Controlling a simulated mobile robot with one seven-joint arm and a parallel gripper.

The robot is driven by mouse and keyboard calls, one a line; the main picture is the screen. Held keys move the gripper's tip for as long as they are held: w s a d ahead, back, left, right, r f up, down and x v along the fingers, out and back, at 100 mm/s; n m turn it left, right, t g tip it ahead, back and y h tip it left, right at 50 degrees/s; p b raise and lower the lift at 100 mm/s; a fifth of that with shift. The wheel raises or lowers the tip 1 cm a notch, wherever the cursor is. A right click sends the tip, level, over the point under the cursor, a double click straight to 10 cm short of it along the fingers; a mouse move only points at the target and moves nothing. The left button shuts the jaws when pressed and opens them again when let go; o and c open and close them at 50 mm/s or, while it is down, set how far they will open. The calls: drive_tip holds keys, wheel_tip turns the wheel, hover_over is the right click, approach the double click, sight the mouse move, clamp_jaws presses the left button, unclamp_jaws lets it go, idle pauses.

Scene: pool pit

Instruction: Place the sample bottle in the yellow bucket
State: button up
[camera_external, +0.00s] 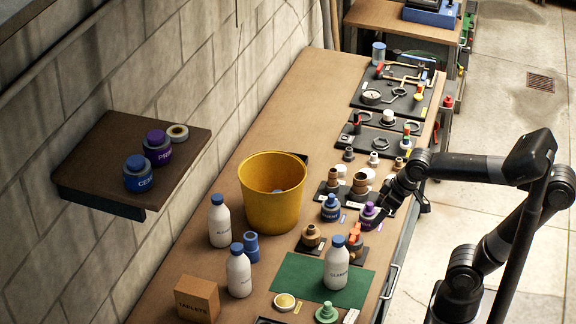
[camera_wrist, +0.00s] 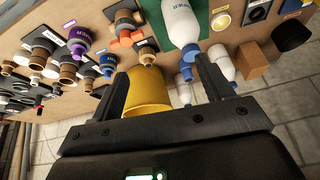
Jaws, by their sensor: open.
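The yellow bucket (camera_external: 270,208) stands upright on the bench near the wall; it also shows between my fingers in the wrist view (camera_wrist: 148,92). Something small and greyish lies inside it, too hidden to identify. Several white bottles with blue caps stand near it: one left of the bucket (camera_external: 219,225), one in front (camera_external: 238,274), and one on a green mat (camera_external: 336,266). I cannot tell which is the sample bottle. The mat bottle looks large in the wrist view (camera_wrist: 184,22). My gripper (camera_wrist: 162,68) is open and empty, over the bench's right edge, right of the bucket.
Small fittings and dark pads crowd the bench right of the bucket. A cardboard box (camera_external: 197,300) stands at the front left. A wall shelf (camera_external: 105,180) holds two blue and purple containers and a tape roll. Bare bench (camera_external: 300,110) lies behind the bucket.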

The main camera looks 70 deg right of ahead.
drive_tip(key=shift+n+t, duration=0.3)
drive_tip(key=shift+n, duration=0.3)
drive_tip(key=s+f, duration=0.3)
drive_tip(key=s, duration=0.1)
drive_tip(key=shift+s+a, duration=0.1)
drive_tip(key=shift+a, duration=0.3)
